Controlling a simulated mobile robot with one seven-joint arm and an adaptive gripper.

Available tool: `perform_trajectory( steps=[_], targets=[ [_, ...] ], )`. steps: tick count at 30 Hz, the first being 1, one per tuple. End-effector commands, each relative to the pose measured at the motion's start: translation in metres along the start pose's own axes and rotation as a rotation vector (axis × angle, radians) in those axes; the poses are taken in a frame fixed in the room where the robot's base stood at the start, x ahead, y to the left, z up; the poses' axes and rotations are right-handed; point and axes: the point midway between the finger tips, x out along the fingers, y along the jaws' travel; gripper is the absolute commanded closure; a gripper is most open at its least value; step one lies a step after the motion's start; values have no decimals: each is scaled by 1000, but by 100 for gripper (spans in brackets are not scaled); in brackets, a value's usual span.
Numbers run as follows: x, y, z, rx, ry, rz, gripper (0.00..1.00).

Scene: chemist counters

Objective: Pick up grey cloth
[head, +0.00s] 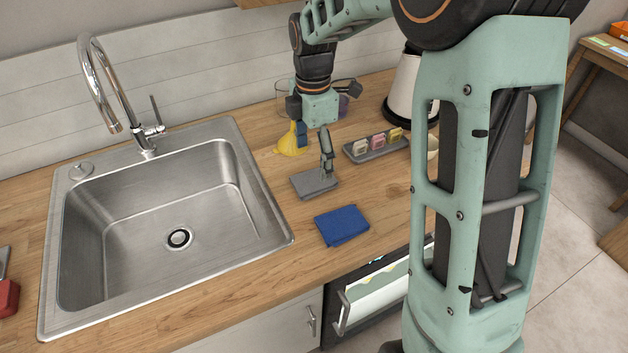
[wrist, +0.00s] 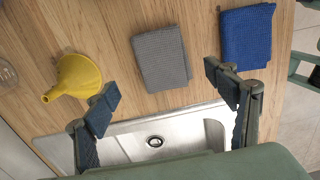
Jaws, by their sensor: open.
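The grey cloth (head: 315,183) lies folded flat on the wooden counter, right of the sink in the head view. It also shows in the wrist view (wrist: 161,57) as a grey rectangle beyond and between my fingertips. My gripper (head: 312,140) is above the counter at the cloth's far side, pointing down. In the wrist view my gripper (wrist: 166,88) has its fingers wide apart with nothing between them, and the cloth is uncovered. One finger hides a little of the cloth's far edge in the head view.
A blue cloth (head: 342,225) lies nearer the counter's front edge. A yellow funnel (head: 290,142) lies behind the grey cloth. A grey tray (head: 376,146) with small coloured items is to the right, beside a white and black kettle (head: 402,90). The steel sink (head: 170,215) is left.

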Motion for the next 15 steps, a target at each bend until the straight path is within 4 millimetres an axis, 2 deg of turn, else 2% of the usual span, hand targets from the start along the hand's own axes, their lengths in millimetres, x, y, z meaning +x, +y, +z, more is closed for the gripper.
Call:
perform_trajectory(
  steps=[5,12,15],
  targets=[
    [13,-2,-1,-1,-1,-1,22],
    [48,-7,-7,0,-1,-2,22],
    [57,-6,-6,0,-1,-1,22]
  ],
)
